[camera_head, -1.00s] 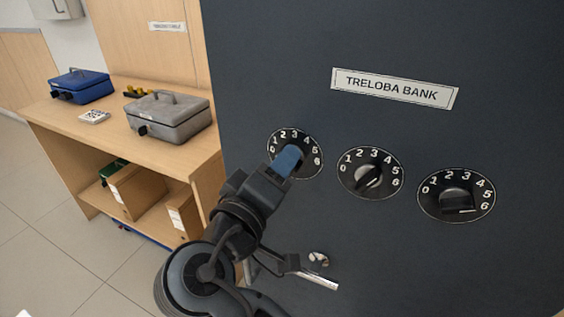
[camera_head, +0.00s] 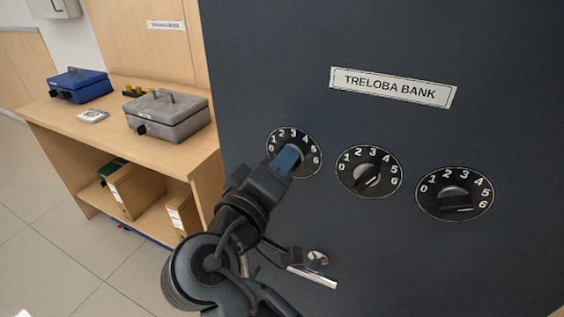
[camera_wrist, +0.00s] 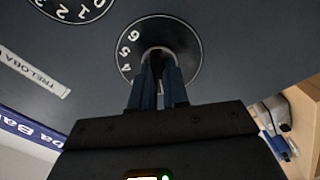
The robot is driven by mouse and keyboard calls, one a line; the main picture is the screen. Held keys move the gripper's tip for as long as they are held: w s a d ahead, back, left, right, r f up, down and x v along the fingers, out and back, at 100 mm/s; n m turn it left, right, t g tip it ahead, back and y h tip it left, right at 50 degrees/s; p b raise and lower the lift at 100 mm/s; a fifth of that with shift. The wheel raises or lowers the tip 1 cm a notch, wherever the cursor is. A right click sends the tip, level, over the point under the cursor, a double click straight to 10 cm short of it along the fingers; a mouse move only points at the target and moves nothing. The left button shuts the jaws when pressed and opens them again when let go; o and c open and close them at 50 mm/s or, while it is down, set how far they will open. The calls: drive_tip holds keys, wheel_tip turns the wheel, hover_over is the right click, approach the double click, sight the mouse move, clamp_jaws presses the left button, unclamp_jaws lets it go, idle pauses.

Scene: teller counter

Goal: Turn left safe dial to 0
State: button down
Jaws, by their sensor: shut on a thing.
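The left safe dial (camera_head: 309,143) is a black disc with white numbers on the dark safe door (camera_head: 330,230). My gripper (camera_head: 291,160) reaches up to it from the lower left and covers its middle. In the wrist view my gripper (camera_wrist: 160,84) has both blue fingers shut on the dial's knob (camera_wrist: 158,54). The left dial (camera_wrist: 187,42) shows 4, 5 and 6 there. The fingers hide most of the knob, so I cannot tell which number it points to.
The middle dial (camera_head: 369,171) and right dial (camera_head: 455,193) sit to the right. A metal handle (camera_head: 312,276) juts out below. A wooden counter (camera_head: 75,128) at left bears a blue cash box (camera_head: 80,86) and a grey one (camera_head: 166,116).

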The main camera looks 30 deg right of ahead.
drive_tip(key=shift+r+p, duration=0.1)
drive_tip(key=shift+p, duration=0.35)
drive_tip(key=shift+f+n+p, duration=0.2)
drive_tip(key=shift+n+p, duration=2.8)
drive_tip(key=shift+p, duration=0.8)
drive_tip(key=shift+f, duration=0.1)
drive_tip(key=c, duration=1.1)
unclamp_jaws()
drive_tip(key=shift+a, duration=0.1)
